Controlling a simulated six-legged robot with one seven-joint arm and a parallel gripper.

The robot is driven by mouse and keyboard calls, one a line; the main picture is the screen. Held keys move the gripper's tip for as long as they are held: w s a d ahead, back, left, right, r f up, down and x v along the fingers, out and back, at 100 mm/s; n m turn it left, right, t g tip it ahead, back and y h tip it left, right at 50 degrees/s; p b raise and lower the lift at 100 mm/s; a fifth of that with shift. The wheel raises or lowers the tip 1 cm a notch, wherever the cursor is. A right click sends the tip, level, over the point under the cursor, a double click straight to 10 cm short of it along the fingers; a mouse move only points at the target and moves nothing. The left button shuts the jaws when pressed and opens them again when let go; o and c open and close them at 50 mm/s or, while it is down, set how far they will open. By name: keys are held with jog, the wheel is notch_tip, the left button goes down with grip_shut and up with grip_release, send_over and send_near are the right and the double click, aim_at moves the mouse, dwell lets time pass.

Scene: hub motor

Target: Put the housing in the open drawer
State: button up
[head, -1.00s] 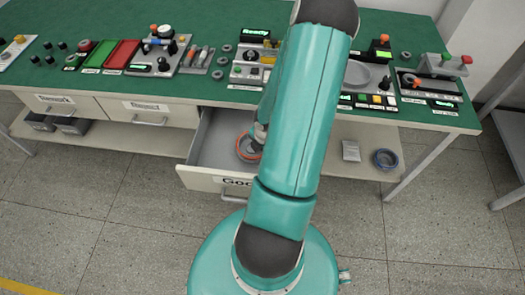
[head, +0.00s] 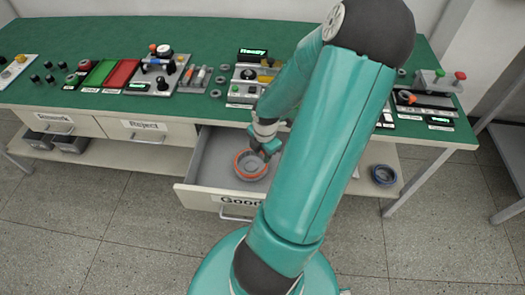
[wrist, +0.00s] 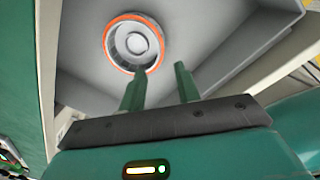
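The housing (head: 250,164), a round grey part with an orange rim, lies inside the open drawer (head: 211,163) labelled Good. In the wrist view the housing (wrist: 135,42) rests on the floor of the drawer (wrist: 215,40). My gripper (head: 266,148) is at the housing's upper right in the head view. In the wrist view my gripper (wrist: 160,85) has its two green fingers apart with nothing between them. The left fingertip appears close to the housing's rim; I cannot tell whether it touches.
The drawers labelled Rework (head: 57,125) and Reject (head: 145,130) are shut. The green bench top (head: 215,55) carries several panels and fixtures above the drawer. A dark blue ring-shaped part (head: 384,175) lies on the lower shelf at right.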

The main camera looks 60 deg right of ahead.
jog(key=shift+r, duration=0.45)
jog(key=w+a+r+m+h, duration=0.2)
jog(key=w+a+r+m, duration=0.25)
jog(key=a+r, duration=0.35)
jog(key=w+a+r+m+h, duration=0.25)
jog(key=w+a+r, duration=0.3)
jog(key=r, duration=0.35)
jog(key=s+a+r+m+t+y, duration=0.2)
jog(key=a+r, duration=0.4)
jog(key=a, duration=0.4)
jog(key=s+a+r+m+t+y, duration=0.1)
jog(key=a+r+m, duration=0.4)
jog(key=a, duration=0.5)
jog(key=shift+s+r+t+y, duration=0.4)
jog(key=shift+r+t+y, duration=0.45)
jog(key=shift+r, duration=0.1)
